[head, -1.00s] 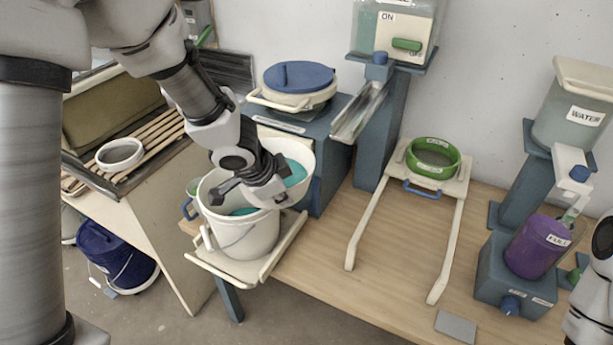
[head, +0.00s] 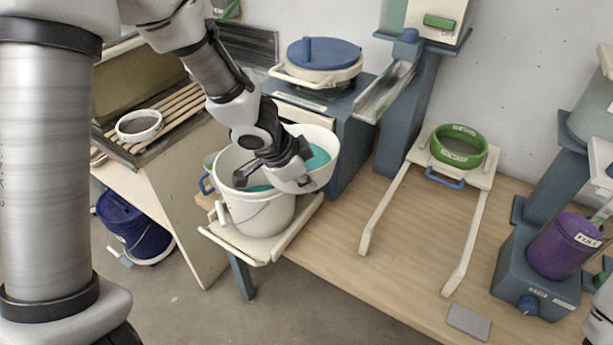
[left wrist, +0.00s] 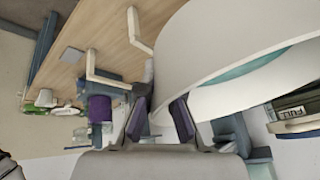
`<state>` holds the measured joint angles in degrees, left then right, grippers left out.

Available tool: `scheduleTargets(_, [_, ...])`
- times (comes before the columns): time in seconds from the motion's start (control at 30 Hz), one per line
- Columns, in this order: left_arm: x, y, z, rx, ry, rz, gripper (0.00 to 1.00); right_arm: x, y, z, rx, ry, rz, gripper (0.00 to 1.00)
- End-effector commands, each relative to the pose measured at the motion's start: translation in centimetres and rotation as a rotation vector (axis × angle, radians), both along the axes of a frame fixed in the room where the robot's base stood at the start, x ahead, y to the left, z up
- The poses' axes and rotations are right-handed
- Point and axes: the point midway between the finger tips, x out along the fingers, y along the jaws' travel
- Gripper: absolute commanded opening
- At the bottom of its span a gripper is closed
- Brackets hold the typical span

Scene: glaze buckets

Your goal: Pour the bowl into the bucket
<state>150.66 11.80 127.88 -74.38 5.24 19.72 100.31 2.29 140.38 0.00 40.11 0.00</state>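A white bowl (head: 326,138) with teal glaze inside is over the right rim of the white bucket (head: 258,215), and it looks tilted toward the bucket. My left gripper (head: 272,172) is over the bucket and is shut on the bowl's rim. The left wrist view shows the rim between the fingers (left wrist: 160,115), with the large pale bowl (left wrist: 215,50) filling the upper right. Some teal shows inside the bucket, but the gripper hides part of its opening. My right gripper's fingers are not in view; only a bit of my right arm shows at the right edge.
The bucket stands on a pale pull-out tray (head: 272,252) at the table's front left. A blue-lidded pot (head: 323,55) is behind. A green ring sieve (head: 459,147) and a purple cup (head: 563,245) are to the right. A blue bucket (head: 135,228) is on the floor.

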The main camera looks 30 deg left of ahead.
Motion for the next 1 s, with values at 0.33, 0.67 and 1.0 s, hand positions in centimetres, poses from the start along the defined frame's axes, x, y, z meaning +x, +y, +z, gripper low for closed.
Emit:
scheduleTargets(0.33, [0.0, -0.1, 2.1, -0.131, 0.005, 0.001, 0.00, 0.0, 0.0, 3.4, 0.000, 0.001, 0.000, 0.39])
scheduleTargets(0.67, [0.0, 0.0, 3.3, -0.246, 0.011, 0.001, 0.00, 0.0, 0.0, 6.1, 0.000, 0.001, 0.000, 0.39])
scheduleTargets(1.0, [0.1, 0.1, 2.9, -0.316, 0.015, -0.002, 0.00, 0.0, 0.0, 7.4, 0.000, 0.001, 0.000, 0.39])
